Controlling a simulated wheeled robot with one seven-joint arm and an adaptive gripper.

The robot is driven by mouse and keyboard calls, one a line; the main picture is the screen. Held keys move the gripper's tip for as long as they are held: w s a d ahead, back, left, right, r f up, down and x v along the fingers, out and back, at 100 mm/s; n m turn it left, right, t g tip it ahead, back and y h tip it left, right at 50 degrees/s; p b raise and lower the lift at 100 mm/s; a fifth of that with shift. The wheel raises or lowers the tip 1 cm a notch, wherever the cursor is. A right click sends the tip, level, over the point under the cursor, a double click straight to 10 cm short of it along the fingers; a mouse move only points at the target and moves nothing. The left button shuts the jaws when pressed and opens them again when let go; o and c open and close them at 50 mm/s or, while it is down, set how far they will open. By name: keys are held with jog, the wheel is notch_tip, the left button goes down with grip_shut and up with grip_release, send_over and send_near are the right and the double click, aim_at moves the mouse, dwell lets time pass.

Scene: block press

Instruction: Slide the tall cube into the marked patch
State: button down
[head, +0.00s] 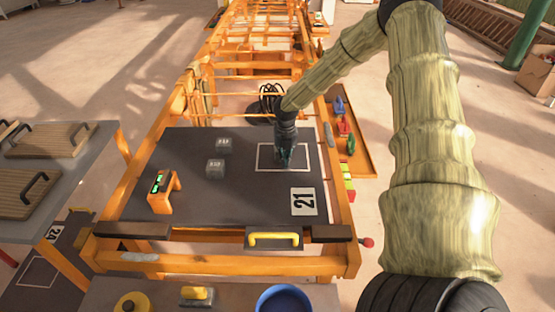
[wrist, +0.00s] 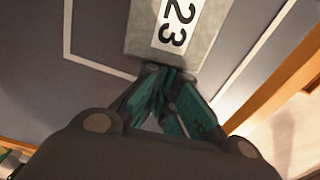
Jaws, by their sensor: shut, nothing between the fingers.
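The marked patch is a white outline (head: 264,170) on the dark tabletop, right of centre; a corner of it shows in the wrist view (wrist: 68,54). My gripper (head: 286,159) is over the patch, pointing down, fingers shut. In the wrist view, a grey block marked 23 (wrist: 142,35), seemingly the tall cube, is just beyond the fingertips (wrist: 168,75), which are close to or touching its near side. The block overlaps the patch area in that view; I cannot tell whether its base is wholly inside. My gripper hides it in the head view.
Two grey cubes, one farther (head: 223,145) and one nearer (head: 215,169), stand left of the patch. Orange rails (head: 340,205) border the table.

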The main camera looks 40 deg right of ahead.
jog(key=shift+s+a+p, duration=0.25)
jog(key=shift+s+p, duration=0.1)
jog(key=shift+s, duration=0.1)
jog(key=shift+s+a+r+p, duration=0.25)
jog(key=shift+s+a+p, duration=0.55)
jog(key=shift+s, duration=0.45)
jog(key=shift+w+a+r+b, duration=0.3)
jog(key=shift+a+r, duration=0.1)
jog(key=shift+r, duration=0.2)
notch_tip(320, 180, up, 8)
jog(key=shift+s+d, duration=0.3)
jog(key=shift+d, duration=0.05)
jog(key=shift+r, duration=0.2)
